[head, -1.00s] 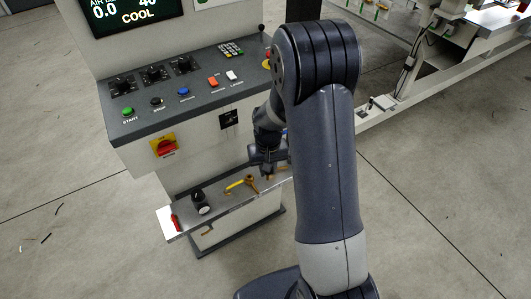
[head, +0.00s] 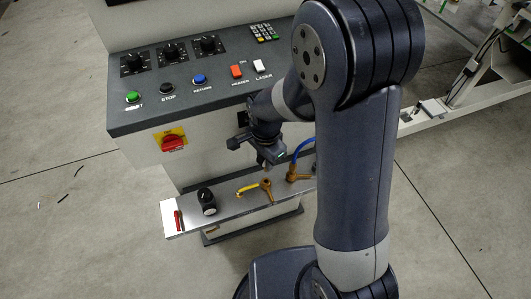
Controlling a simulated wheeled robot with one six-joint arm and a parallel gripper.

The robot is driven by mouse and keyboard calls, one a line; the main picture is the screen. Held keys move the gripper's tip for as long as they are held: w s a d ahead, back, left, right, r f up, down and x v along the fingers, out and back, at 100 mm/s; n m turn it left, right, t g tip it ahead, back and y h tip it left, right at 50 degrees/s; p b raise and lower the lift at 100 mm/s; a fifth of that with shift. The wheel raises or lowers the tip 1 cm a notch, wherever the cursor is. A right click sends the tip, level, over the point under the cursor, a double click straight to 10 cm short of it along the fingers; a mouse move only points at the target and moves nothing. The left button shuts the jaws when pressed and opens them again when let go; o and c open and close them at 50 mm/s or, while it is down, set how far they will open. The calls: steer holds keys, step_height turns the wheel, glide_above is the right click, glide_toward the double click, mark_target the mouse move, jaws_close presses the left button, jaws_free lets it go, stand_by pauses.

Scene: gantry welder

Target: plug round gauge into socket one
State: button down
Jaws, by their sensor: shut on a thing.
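My gripper (head: 269,165) is over the back of the narrow metal shelf (head: 238,203) on the front of the control cabinet. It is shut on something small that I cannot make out. A brass fitting with a yellow hose (head: 266,188) is on the shelf just below it. A second brass fitting with a blue hose (head: 293,174) is to the right, partly hidden by my arm. A short black round piece with a light band (head: 207,203) stands toward the shelf's left end. I cannot tell which of these is the round gauge or socket one.
The cabinet's sloped panel carries a green button (head: 133,97), several black knobs (head: 170,53) and a red switch (head: 172,143) on its front face. A red item (head: 179,220) lies at the shelf's left end. A white rail (head: 440,112) runs at right.

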steer(key=shift+f+b, duration=1.9)
steer(key=shift+f, duration=0.55)
steer(key=shift+f+b, duration=1.5)
steer(key=shift+f, duration=0.5)
steer(key=c, duration=1.2)
jaws_free()
steer(key=shift+r, duration=0.1)
steer(key=shift+o, duration=0.2)
steer(key=shift+r, duration=0.1)
step_height(320, 180, up, 11)
steer(key=shift+f+p, duration=0.2)
steer(key=shift+p, duration=0.95)
step_height(320, 180, down, 11)
steer(key=shift+s+b, duration=0.1)
steer(key=shift+b, duration=1.05)
steer(key=shift+r+p, duration=0.35)
steer(key=shift+r, duration=0.15)
